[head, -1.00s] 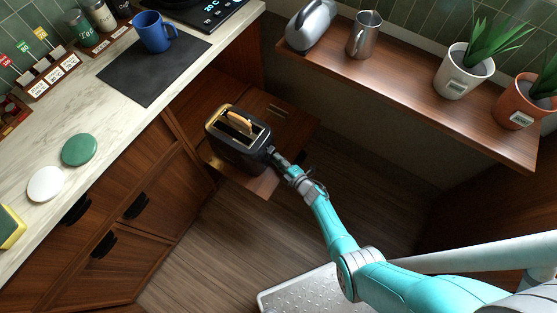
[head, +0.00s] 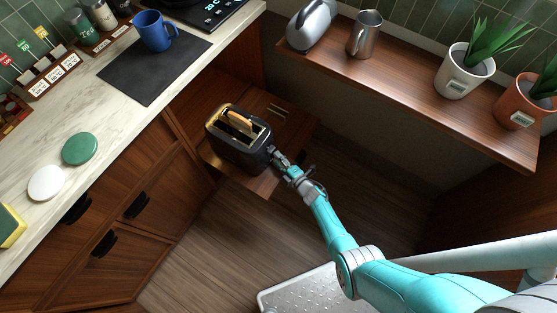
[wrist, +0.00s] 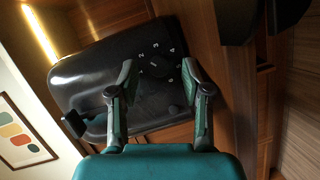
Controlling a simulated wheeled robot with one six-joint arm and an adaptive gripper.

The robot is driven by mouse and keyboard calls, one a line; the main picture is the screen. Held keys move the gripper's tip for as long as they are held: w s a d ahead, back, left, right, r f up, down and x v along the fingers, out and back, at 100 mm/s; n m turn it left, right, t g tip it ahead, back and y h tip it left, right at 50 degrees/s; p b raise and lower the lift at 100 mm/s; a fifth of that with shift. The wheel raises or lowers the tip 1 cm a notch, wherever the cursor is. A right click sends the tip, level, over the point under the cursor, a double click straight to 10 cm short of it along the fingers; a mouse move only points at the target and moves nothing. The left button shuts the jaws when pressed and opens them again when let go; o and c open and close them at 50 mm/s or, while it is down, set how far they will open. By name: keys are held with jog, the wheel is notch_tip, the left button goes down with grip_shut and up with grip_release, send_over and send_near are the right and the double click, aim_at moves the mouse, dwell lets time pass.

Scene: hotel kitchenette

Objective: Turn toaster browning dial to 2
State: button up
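The black toaster (head: 238,146) stands on a low wooden surface, with a slice of bread (head: 240,119) showing in one slot. In the wrist view, the toaster's dark end face (wrist: 92,82) fills the middle and is turned in the picture. White numbers ring the dark browning dial (wrist: 160,68); its pointer direction is too dark to read. My gripper (head: 274,153) is at this end of the toaster. In the wrist view, the fingertips of my gripper (wrist: 157,68) are apart, one on each side of the dial. I cannot tell whether they touch it. The toaster's lever (wrist: 74,123) shows at lower left.
A marble counter (head: 120,118) with a blue mug (head: 153,31) on a dark mat lies to the left. A wooden shelf (head: 400,85) with a metal pitcher (head: 364,35) and potted plants is at upper right. Open floor (head: 235,235) lies in front of the cabinets.

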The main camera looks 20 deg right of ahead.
jog(key=v, duration=1.2)
dwell(0.6)
jog(key=s+a+r+m+t+h, duration=0.1)
jog(key=s+a+r+m+h, duration=0.1)
jog(key=s+r+m, duration=0.5)
jog(key=s+a+r+m+h, duration=0.25)
jog(key=s+r, duration=0.55)
jog(key=s, duration=0.4)
jog(key=s+r+m, duration=0.4)
jog(key=s+r, duration=0.2)
jog(key=r, duration=0.5)
jog(key=s+d+r+m+g, duration=0.1)
jog(key=s+r+m, duration=0.4)
jog(key=r, duration=0.7)
jog(key=shift+s+d, duration=0.15)
jog(key=shift+s, duration=0.4)
